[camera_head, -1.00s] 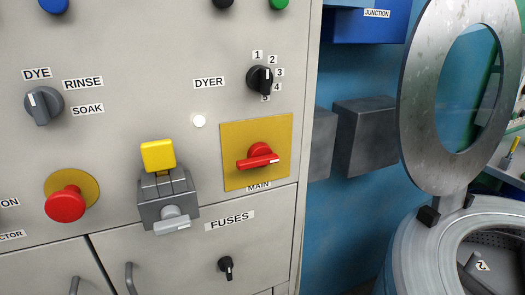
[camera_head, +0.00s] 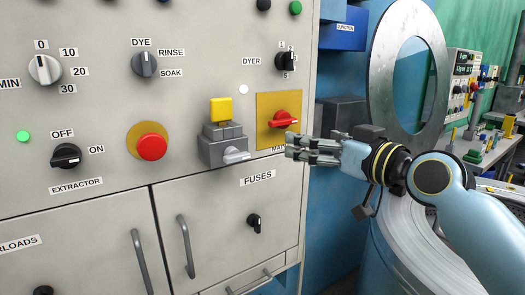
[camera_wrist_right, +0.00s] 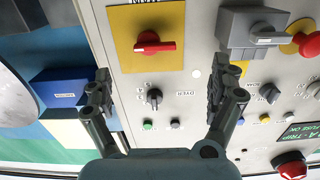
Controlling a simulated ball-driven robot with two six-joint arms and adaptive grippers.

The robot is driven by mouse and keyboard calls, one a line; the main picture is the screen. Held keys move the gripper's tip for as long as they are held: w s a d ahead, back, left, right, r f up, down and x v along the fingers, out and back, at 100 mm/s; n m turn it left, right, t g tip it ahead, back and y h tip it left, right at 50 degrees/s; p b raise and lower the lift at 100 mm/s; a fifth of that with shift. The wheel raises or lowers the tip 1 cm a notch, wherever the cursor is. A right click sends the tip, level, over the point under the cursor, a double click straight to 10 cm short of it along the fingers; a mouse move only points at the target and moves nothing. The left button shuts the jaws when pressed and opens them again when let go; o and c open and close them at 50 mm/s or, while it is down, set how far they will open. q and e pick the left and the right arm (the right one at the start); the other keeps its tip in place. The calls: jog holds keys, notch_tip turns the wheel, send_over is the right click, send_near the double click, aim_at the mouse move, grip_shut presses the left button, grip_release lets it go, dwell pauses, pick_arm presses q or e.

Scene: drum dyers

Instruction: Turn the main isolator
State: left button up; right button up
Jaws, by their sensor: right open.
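The main isolator is a red rotary handle (camera_head: 283,119) on a yellow plate (camera_head: 265,143) at the right edge of the grey panel, above a partly covered "MAIN" label. In the right wrist view the red handle (camera_wrist_right: 155,46) lies crosswise on its yellow plate (camera_wrist_right: 125,22), beyond the fingertips and between their lines. My right gripper (camera_head: 290,147) is in front of the plate's lower right, just below the handle. In its wrist view the gripper (camera_wrist_right: 162,82) has its fingers wide apart with nothing between them. My left gripper is not in view.
Left of the isolator is a grey interlock block (camera_head: 222,146) with a yellow top, then a red mushroom button (camera_head: 151,147). The black dyer selector (camera_head: 286,62) is above. A round drum door (camera_head: 383,85) stands open at the right. Door handles (camera_head: 186,246) project below.

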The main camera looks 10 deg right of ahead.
aim_at(285, 121)
jog(key=x, duration=0.4)
jog(key=r+x, duration=0.1)
jog(key=x, duration=0.2)
jog(key=p+x, duration=0.1)
jog(key=x, duration=0.3)
jog(key=shift+w+d+r, duration=0.25)
jog(key=shift+w+r, duration=0.1)
jog(key=shift+w, duration=0.15)
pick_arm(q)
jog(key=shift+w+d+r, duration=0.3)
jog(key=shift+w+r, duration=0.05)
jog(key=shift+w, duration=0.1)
pick_arm(e)
jog(key=c, duration=0.6)
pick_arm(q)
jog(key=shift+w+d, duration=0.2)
pick_arm(e)
jog(key=c, duration=0.6)
